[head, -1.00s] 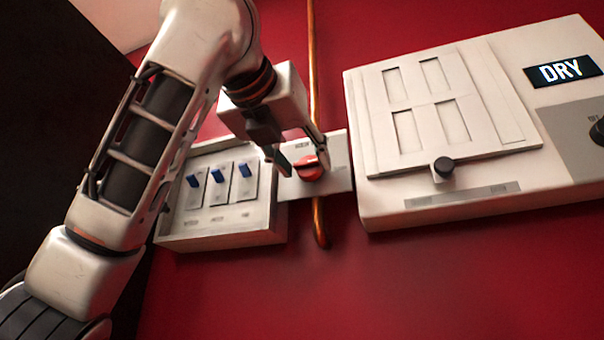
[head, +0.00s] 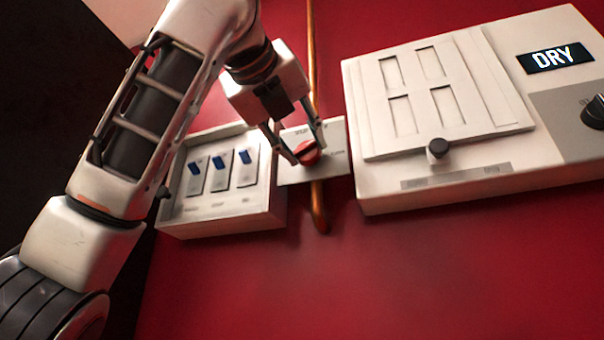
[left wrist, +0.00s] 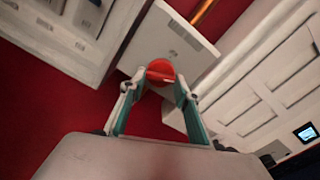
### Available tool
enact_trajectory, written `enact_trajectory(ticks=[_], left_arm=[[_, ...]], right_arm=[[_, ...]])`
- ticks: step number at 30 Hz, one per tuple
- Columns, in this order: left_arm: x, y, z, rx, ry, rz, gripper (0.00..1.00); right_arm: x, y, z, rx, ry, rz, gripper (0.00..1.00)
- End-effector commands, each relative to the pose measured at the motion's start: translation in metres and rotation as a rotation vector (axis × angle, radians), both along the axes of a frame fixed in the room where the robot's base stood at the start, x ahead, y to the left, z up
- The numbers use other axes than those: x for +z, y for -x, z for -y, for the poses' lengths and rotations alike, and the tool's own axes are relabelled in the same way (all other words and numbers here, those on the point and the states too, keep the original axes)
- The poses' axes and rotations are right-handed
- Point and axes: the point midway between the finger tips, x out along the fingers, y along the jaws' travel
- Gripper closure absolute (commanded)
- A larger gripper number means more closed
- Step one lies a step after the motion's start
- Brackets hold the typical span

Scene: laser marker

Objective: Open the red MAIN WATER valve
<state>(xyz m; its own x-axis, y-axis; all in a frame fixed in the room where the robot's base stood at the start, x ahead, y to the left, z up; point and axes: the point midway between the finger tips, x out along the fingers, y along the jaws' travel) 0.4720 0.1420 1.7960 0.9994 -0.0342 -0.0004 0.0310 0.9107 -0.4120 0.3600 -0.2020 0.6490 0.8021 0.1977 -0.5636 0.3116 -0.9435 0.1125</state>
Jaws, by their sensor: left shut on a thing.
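The red valve (head: 307,152) is a round knob with a raised bar, set on a pale plate (head: 336,166) fixed over a copper pipe. My left gripper (head: 306,155) has its two fingers on either side of the valve and is shut on it. In the left wrist view the red valve (left wrist: 160,72) sits between the fingertips of my left gripper (left wrist: 156,84). The fingers hide part of the valve and some of the plate's lettering in the head view. My right gripper is not in view.
A white box with several blue switches (head: 220,172) stands left of the plate. The copper pipe (head: 319,207) runs behind the plate. The red surface below is clear.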

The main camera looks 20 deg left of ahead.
Motion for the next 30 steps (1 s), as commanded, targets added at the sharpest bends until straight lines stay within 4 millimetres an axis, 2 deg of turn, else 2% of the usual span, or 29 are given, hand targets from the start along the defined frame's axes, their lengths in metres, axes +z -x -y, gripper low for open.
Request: enact_trajectory(ticks=[1, 18, 30], left_arm=[[-0.002, -0.001, 0.0, 0.001, 0.047, -0.002, 0.9], [0.0, -0.001, 0.002, 0.0, 0.588, -0.021, 0.9], [0.002, -0.001, 0.002, 0.001, 0.935, -0.032, 0.9]], right_arm=[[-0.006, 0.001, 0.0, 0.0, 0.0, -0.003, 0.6], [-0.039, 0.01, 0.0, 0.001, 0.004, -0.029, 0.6], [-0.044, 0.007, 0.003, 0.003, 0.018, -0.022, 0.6]])
